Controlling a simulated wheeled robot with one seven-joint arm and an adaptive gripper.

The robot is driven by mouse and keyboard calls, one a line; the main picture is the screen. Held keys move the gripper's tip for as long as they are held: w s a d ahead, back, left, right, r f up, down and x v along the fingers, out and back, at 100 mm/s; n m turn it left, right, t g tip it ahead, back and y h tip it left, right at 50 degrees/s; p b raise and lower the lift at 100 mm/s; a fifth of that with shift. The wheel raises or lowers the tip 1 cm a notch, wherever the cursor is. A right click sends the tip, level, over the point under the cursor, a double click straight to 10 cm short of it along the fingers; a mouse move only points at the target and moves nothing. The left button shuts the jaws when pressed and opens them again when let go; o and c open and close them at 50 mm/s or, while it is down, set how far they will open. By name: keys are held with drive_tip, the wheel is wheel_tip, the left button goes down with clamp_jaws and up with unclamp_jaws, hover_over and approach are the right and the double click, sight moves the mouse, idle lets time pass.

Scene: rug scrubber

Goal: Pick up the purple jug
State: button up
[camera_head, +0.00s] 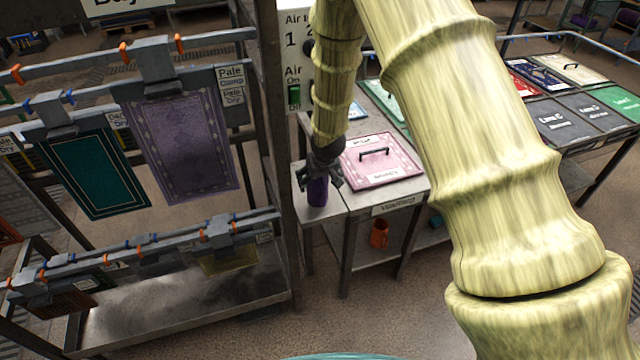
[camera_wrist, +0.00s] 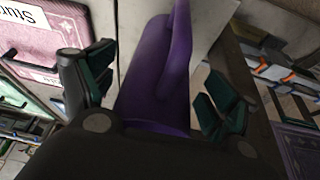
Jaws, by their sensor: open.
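The purple jug (camera_head: 317,193) stands on the left end of a grey table (camera_head: 357,203) in the head view. In the wrist view the purple jug (camera_wrist: 155,75) fills the middle, with its long handle on the right side. My gripper (camera_head: 322,180) is over the jug from above. In the wrist view my gripper (camera_wrist: 158,98) is open, with one dark green-padded finger on each side of the jug. A gap shows on the right side; on the left the finger is close to the jug, and I cannot tell whether it touches.
A pink panel with a black handle (camera_head: 381,160) lies on the table right of the jug. An orange jug (camera_head: 379,234) is on the shelf below. A rack with hanging rugs (camera_head: 180,145) and a metal post (camera_head: 275,130) stand close on the left.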

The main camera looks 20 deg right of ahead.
drive_tip(key=shift+x, duration=0.75)
drive_tip(key=shift+s, duration=0.1)
drive_tip(key=c, duration=1.4)
drive_tip(key=shift+r, duration=0.1)
